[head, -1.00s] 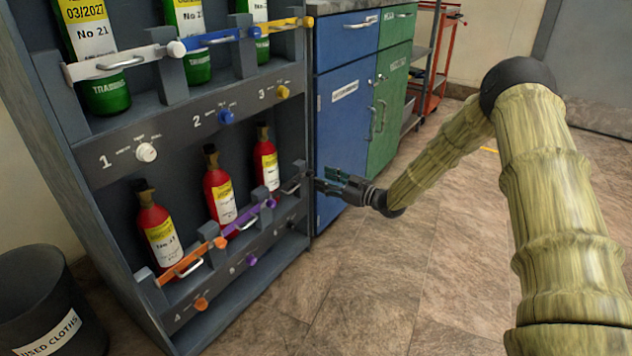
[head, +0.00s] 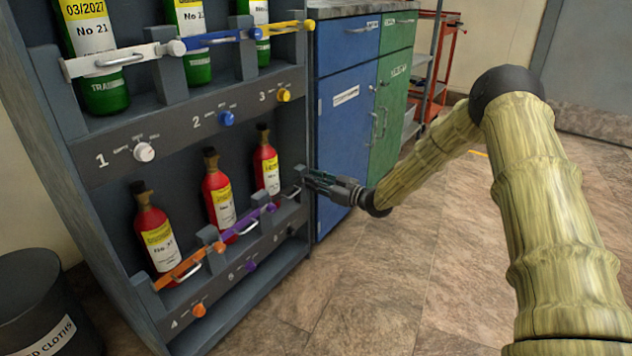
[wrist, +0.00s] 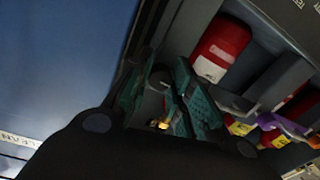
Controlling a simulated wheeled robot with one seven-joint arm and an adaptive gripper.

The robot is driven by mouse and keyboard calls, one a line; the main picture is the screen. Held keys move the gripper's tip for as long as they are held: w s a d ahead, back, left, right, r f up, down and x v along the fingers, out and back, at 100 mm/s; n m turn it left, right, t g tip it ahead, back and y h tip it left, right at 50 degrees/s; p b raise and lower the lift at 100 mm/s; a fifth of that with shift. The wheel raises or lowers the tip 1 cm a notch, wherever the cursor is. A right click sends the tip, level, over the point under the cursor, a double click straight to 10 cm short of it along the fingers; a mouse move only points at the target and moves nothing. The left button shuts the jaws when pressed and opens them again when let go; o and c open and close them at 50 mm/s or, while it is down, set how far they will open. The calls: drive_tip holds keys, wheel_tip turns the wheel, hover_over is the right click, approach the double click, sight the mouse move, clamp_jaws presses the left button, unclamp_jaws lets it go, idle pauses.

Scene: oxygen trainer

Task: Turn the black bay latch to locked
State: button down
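The black bay latch is at the right end of the dark bar (head: 291,195) across the lower right bay. Its knob is largely hidden by my gripper in the head view, so its turned position cannot be told. My gripper (head: 312,182) is at the cabinet's right edge, with its fingertips close to that bar end. In the wrist view the teal fingers of my gripper (wrist: 163,95) stand apart, with small grey and yellowish parts showing in the dark gap. Whether they touch the latch cannot be told.
A red bottle (head: 266,165) stands behind the dark bar. The purple latch (head: 271,208) and orange latch (head: 219,246) are to the left. A blue cabinet (head: 345,130) stands close on the right. The floor (head: 400,290) in front is clear.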

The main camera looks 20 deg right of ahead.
drive_tip(key=shift+r+p, duration=0.15)
drive_tip(key=shift+p, duration=0.5)
drive_tip(key=shift+n+p, duration=0.3)
drive_tip(key=shift+n, duration=0.2)
drive_tip(key=shift+d, duration=0.1)
drive_tip(key=c, duration=1.2)
unclamp_jaws()
drive_tip(key=shift+c, duration=0.2)
drive_tip(key=shift+f, duration=0.2)
drive_tip(key=v, duration=1.2)
drive_tip(key=shift+w, duration=0.1)
